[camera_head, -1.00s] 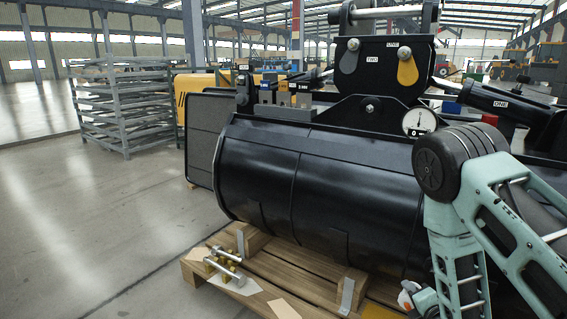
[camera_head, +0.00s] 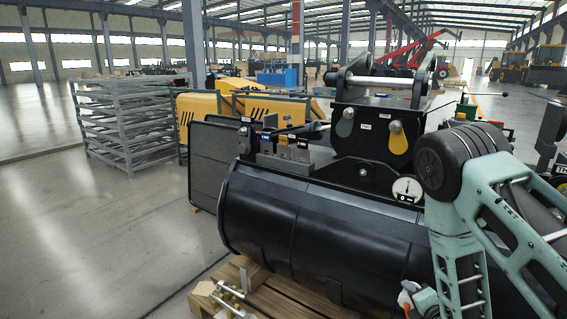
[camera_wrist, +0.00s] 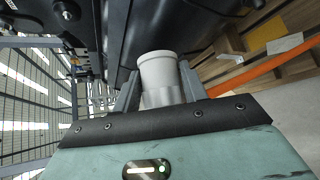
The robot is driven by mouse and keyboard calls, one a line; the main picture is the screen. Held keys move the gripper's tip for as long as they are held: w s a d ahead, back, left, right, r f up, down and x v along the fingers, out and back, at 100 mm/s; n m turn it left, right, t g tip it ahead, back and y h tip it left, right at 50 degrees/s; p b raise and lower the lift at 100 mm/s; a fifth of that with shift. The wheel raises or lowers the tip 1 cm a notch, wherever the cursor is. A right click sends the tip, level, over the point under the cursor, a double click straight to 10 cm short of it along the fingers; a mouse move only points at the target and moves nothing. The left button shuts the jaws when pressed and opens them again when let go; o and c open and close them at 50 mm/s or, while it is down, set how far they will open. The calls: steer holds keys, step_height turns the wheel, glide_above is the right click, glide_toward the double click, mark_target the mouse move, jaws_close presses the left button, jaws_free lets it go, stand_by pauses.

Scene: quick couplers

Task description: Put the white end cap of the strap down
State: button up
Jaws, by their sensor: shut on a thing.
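In the wrist view my gripper (camera_wrist: 160,90) is shut on the white end cap (camera_wrist: 158,72), a short pale cylinder with a wider rim at its far end. One finger lies on each side of it. An orange strap (camera_wrist: 262,68) runs from the right edge toward the gripper; where it meets the cap is hidden. The cap is close to a large black bucket (camera_wrist: 178,28), but I cannot tell whether they touch. In the head view the cap cannot be made out and my arm fills the lower right.
The black bucket (camera_head: 310,222), with a coupler (camera_head: 378,135) and a dial gauge (camera_head: 407,189) on top, rests on a wooden pallet (camera_head: 285,298). Metal pins (camera_head: 228,300) lie on the pallet's front left. A grey rack (camera_head: 125,125) stands behind left. The floor at left is clear.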

step_height(320, 180, up, 6)
steer(key=p, duration=0.4)
steer(key=shift+s+r+p, duration=0.1)
steer(key=shift+r+p, duration=0.1)
steer(key=shift+p, duration=0.15)
steer(key=v, duration=0.5)
steer(key=shift+r, duration=0.1)
